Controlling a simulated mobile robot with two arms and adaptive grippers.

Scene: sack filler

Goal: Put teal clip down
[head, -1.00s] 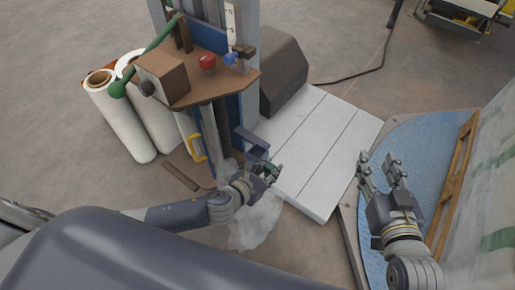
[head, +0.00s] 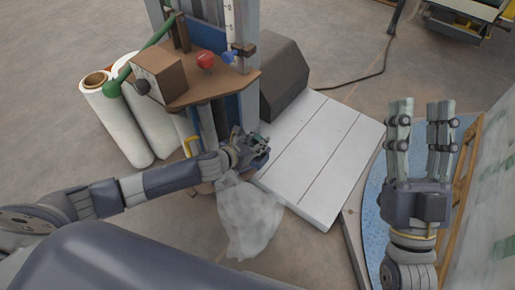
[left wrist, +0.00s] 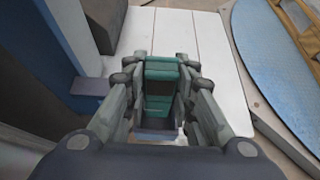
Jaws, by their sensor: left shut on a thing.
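The teal clip (left wrist: 161,72) is between the fingers of my left gripper (left wrist: 161,80) in the left wrist view, and the fingers are shut on it. In the head view my left gripper (head: 258,143) is beside the machine's column, at the left edge of the white slatted platform (head: 318,150). The clip is small and mostly hidden there. I cannot tell whether it touches anything below. My right gripper (head: 420,125) is raised at the right, with its fingers apart and nothing between them.
A translucent sack (head: 248,215) hangs below my left gripper. The machine's brown shelf (head: 205,85) carries a red button (head: 206,61) and a green lever (head: 140,60). White rolls (head: 120,120) stand at the left. A blue round surface (head: 375,195) lies at the right. The platform is clear.

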